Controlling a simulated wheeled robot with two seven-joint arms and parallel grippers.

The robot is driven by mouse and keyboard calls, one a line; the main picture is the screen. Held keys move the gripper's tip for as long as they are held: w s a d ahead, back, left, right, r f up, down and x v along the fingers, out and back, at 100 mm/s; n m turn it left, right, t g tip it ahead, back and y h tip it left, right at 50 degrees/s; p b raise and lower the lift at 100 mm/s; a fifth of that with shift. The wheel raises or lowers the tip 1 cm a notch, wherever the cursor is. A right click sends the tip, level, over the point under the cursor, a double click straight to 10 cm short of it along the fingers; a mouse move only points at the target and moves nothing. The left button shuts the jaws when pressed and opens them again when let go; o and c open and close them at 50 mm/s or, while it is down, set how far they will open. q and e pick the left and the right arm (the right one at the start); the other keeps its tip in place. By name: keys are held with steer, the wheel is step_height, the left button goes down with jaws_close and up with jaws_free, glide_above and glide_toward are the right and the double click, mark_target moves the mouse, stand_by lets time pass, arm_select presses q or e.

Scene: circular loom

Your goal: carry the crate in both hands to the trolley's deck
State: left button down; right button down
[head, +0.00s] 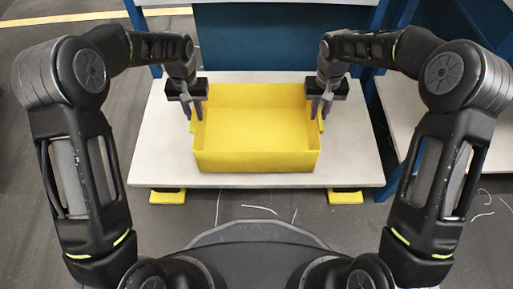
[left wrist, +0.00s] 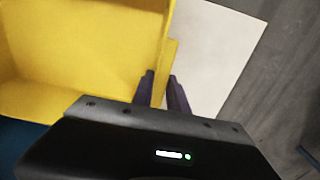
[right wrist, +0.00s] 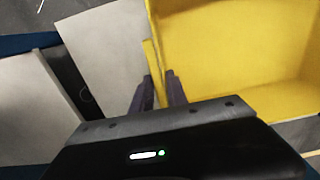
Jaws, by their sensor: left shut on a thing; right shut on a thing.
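The yellow crate (head: 257,161) is empty and level, over the middle of a pale flat deck (head: 355,150) with blue uprights behind it. I cannot tell whether its bottom touches the deck. My left gripper (head: 193,113) is shut on the crate's left side; in the left wrist view its fingers (left wrist: 160,82) straddle a yellow side tab of the crate (left wrist: 90,50). My right gripper (head: 317,112) is shut on the crate's right side; in the right wrist view its fingers (right wrist: 157,82) straddle the opposite tab of the crate (right wrist: 235,50).
Two yellow blocks (head: 167,196) (head: 345,196) show below the deck's front edge. A second pale surface (head: 420,118) with blue posts stands at the right, across a narrow gap. Pale thread-like scraps (head: 262,210) lie on the dark floor. The deck is bare on both sides of the crate.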

stand_by(0.4)
